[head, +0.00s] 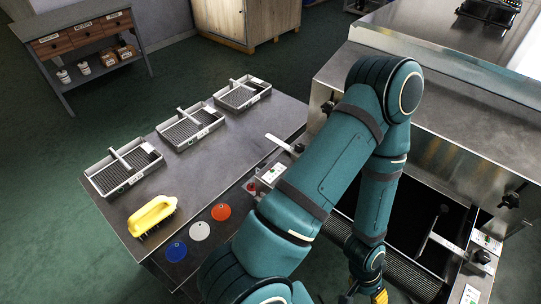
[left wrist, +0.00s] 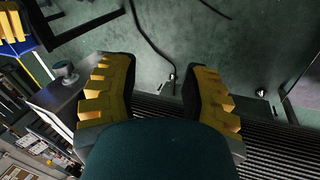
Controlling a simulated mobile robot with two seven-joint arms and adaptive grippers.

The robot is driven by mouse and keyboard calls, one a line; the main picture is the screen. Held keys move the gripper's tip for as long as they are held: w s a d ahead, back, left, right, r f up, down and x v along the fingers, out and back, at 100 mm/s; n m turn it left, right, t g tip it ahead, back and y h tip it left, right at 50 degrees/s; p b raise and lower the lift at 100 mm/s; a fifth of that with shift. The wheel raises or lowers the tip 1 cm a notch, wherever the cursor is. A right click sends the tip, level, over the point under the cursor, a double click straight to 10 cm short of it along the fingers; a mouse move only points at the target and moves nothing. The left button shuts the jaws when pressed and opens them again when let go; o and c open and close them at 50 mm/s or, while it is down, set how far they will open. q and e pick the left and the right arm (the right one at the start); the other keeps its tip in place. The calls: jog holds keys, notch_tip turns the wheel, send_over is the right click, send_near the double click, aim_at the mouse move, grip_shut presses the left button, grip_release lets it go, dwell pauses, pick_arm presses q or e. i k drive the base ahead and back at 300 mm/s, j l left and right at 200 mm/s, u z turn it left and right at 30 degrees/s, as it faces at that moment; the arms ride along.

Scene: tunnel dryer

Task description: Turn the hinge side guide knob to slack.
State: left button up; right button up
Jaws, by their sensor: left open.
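Black knobs sit on the dryer's metal frame: one at the right (head: 483,256) beside a label plate, one on the right wall (head: 510,198), and one at the left (head: 299,148). I cannot tell which is the hinge side guide knob. In the left wrist view a dark round knob (left wrist: 65,70) stands on a metal block, left of the fingers. My left gripper (head: 379,296) is at the bottom edge of the head view, left of and apart from the right knob, mostly cut off. Its yellow fingers (left wrist: 163,88) are open and empty. My right gripper is not in view.
The dryer's opening (head: 400,220) has a dark inside and a ribbed belt along its front. A metal table (head: 235,160) at the left holds several grey trays, a yellow brush (head: 152,216) and coloured discs. My teal arm hides part of the dryer's left side.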

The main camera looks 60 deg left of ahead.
aim_at(299, 148)
jog(key=j+u, duration=0.1)
jog(key=u, duration=0.75)
jog(key=i+j+u, duration=0.1)
jog(key=u, duration=0.75)
jog(key=j+z, duration=0.1)
jog(key=i+j+z, duration=0.15)
jog(key=j, duration=0.2)
jog(key=i, duration=0.05)
